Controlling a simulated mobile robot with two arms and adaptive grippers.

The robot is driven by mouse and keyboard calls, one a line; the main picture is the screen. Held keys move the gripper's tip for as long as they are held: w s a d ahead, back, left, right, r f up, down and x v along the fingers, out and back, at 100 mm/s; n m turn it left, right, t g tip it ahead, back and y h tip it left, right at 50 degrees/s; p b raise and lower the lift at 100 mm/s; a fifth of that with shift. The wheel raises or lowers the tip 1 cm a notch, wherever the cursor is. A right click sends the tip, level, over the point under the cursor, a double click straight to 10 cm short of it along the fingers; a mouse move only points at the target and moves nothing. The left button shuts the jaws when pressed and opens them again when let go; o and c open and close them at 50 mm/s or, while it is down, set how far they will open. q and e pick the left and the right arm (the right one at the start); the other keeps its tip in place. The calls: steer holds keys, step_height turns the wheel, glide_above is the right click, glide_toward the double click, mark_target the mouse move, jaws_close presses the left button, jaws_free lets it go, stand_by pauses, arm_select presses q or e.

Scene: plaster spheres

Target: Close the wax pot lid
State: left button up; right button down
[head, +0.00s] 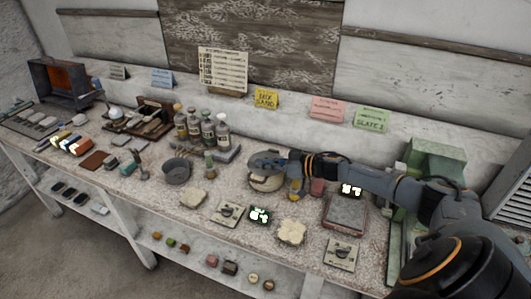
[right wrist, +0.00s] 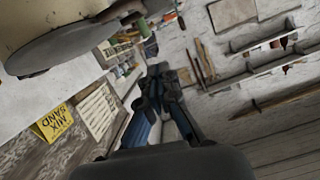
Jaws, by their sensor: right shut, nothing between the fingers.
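The wax pot (head: 266,184) is a round cream pot on the bench, right of the picture's middle in the head view. My right gripper (head: 262,160) is just above its top, reaching in from the right, and covers part of it. In the right wrist view my right gripper's fingers (right wrist: 165,85) are together with nothing between them. A cream body, seemingly the pot (right wrist: 45,12), fills the upper left corner there, with a flat grey disc, seemingly the lid (right wrist: 65,46), beside it. How far the lid is open is hard to tell. My left gripper is out of view.
A dark grey bowl (head: 177,171) stands left of the pot. Bottles (head: 208,130) stand behind on the left. A grey scale (head: 345,212) lies on the right under my arm. Plaster pieces (head: 292,231) lie in front. A yellow sign (head: 266,98) stands at the back.

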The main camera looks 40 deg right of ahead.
steer(key=shift+n, duration=0.9)
steer(key=f, duration=0.2)
steer(key=a+f+b, duration=0.1)
steer(key=f, duration=0.1)
steer(key=f+b, duration=0.1)
steer(key=shift+s+a+f, duration=0.15)
steer(key=shift+s+f, duration=0.2)
steer(key=shift+f, duration=0.05)
steer(key=s+d+r+p, duration=0.2)
steer(key=s+d+r, duration=0.2)
steer(key=s, duration=0.5)
steer(key=shift+r+p, duration=0.35)
steer(key=shift+r, duration=0.9)
